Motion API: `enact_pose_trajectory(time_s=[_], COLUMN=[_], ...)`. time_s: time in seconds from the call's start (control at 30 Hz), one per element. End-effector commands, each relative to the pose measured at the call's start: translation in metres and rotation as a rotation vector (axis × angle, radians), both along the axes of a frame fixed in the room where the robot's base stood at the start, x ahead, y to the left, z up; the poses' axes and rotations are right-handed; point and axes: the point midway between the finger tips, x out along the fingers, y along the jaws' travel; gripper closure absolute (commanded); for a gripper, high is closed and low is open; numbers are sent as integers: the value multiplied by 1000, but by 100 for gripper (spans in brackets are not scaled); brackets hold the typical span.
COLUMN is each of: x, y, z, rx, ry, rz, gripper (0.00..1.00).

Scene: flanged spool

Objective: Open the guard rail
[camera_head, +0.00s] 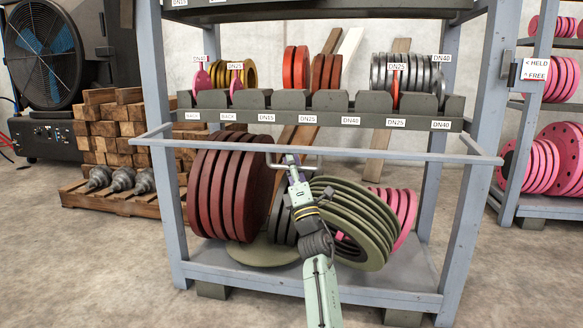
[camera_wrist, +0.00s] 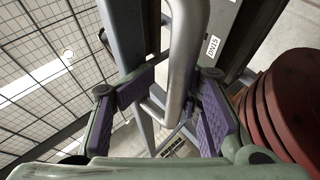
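The guard rail (camera_head: 400,156) is a grey horizontal bar across the front of the rack, level between the two front posts. A pale metal handle (camera_head: 316,161) sits at its middle. My gripper (camera_head: 293,160) is at this handle, reaching up from below in the head view. In the wrist view the handle (camera_wrist: 186,60) runs between the two purple finger pads of my gripper (camera_wrist: 173,105). The pads stand apart with visible gaps beside the handle, so the gripper looks open around it. Part of the handle is hidden by my gripper in the head view.
Dark red discs (camera_head: 228,190) and green flanged discs (camera_head: 350,215) lie behind the rail on the lower shelf. A HELD/FREE sign (camera_head: 535,69) hangs by a dark latch-like part (camera_head: 511,74) on the right post. The floor in front is clear.

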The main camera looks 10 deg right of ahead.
Motion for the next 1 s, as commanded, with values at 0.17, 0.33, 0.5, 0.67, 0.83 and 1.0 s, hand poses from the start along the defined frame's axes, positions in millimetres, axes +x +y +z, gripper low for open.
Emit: enact_pose_trajectory(time_s=[0.17,0.33,0.5,0.67,0.83,1.0], x=[-3,-3,-3,-3,-3,-3], y=[-1,-1,-2,-1,-1,-4], z=[43,72,86,89,89,81], rx=[-2,-2,-1,0,0,1], ry=[-12,-11,-9,-8,-8,-7], rz=[-1,-2,-2,0,-1,-2], gripper=[67,67,67,67,67,67])
